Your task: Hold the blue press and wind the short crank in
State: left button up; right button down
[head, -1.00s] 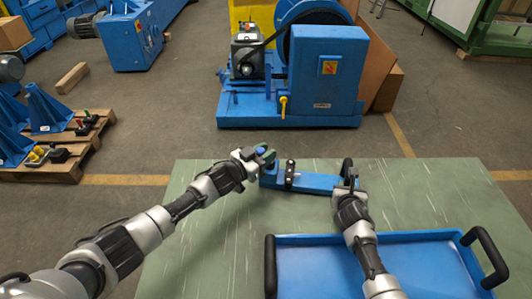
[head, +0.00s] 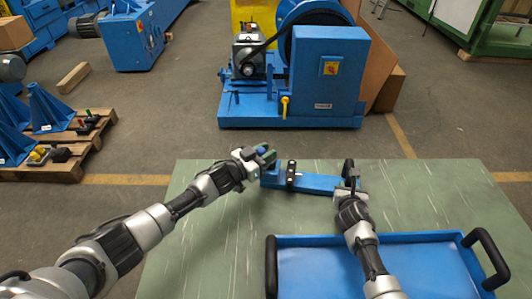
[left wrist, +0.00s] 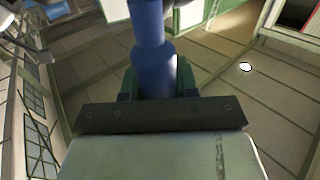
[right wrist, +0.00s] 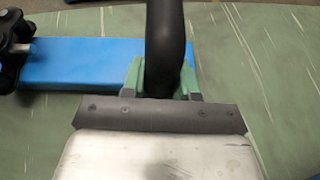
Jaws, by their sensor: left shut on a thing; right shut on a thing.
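The blue press (head: 318,184) lies on the green table as a long blue bar with a black upright part (head: 291,174) near its left end. A black handle (head: 348,168) stands at its right end. My right gripper (head: 350,188) is shut on this handle, which also shows between the green fingers in the right wrist view (right wrist: 164,45). My left gripper (head: 262,155), at the bar's left end, is shut on a blue round handle, clear in the left wrist view (left wrist: 151,50). I cannot tell how this handle joins the short crank; the gripper hides it.
A blue tray (head: 375,239) with black handles lies at the table's front right. The green table (head: 215,245) is otherwise bare. Beyond it stand a blue machine (head: 328,85) with a belt wheel and, left, a wooden pallet (head: 75,165) with blue parts.

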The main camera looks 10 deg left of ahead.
pick_arm(q)
jog(key=shift+w+a+f+m+g+h, duration=0.1)
jog(key=shift+a+m+g+h, duration=0.3)
pick_arm(e)
jog(key=shift+d, duration=0.3)
dwell(1.0)
pick_arm(q)
jog(key=o, duration=0.7)
jog(key=shift+o, duration=1.1)
pick_arm(e)
jog(key=shift+a, duration=0.1)
pick_arm(q)
jog(key=shift+d, duration=0.15)
pick_arm(e)
jog(key=shift+a, duration=0.2)
pick_arm(q)
jog(key=v, duration=1.2)
